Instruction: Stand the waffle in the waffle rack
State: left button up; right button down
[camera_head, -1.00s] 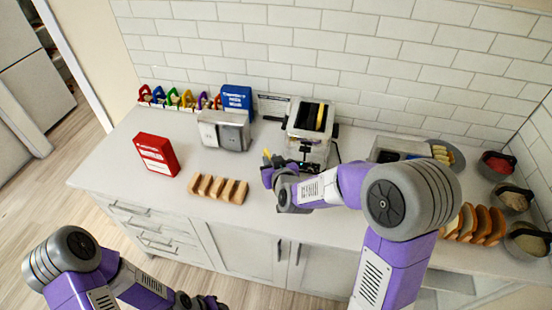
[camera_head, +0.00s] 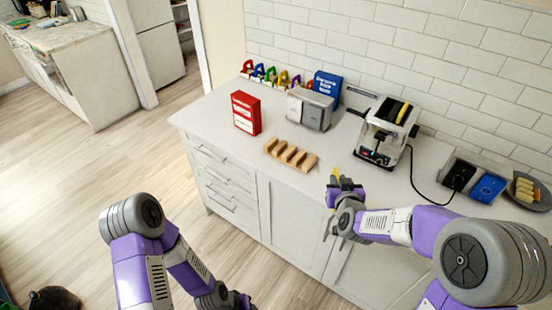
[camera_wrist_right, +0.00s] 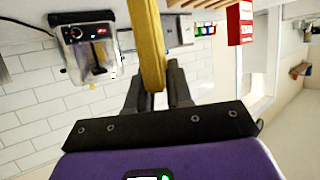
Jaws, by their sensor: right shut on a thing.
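The waffle rack (camera_head: 290,156) is a pale wooden block with several upright slots, near the counter's front edge in the head view. Its slots look empty. My right gripper (camera_head: 336,180) is right of and nearer than the rack, by the counter's front edge. It is shut on the waffle, a thin yellow slab that stands edge-on between the fingers (camera_wrist_right: 150,92) in the right wrist view (camera_wrist_right: 149,45).
A toaster (camera_head: 385,137) with a yellow strip in its top stands right of the rack. Behind the rack are a grey metal appliance (camera_head: 310,108), a red box (camera_head: 246,113) and a blue box (camera_head: 327,87). Counter between rack and toaster is clear.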

aim_at(285, 154)
jog(key=u, duration=1.6)
jog(key=i, duration=0.8)
jog(key=z, duration=1.1)
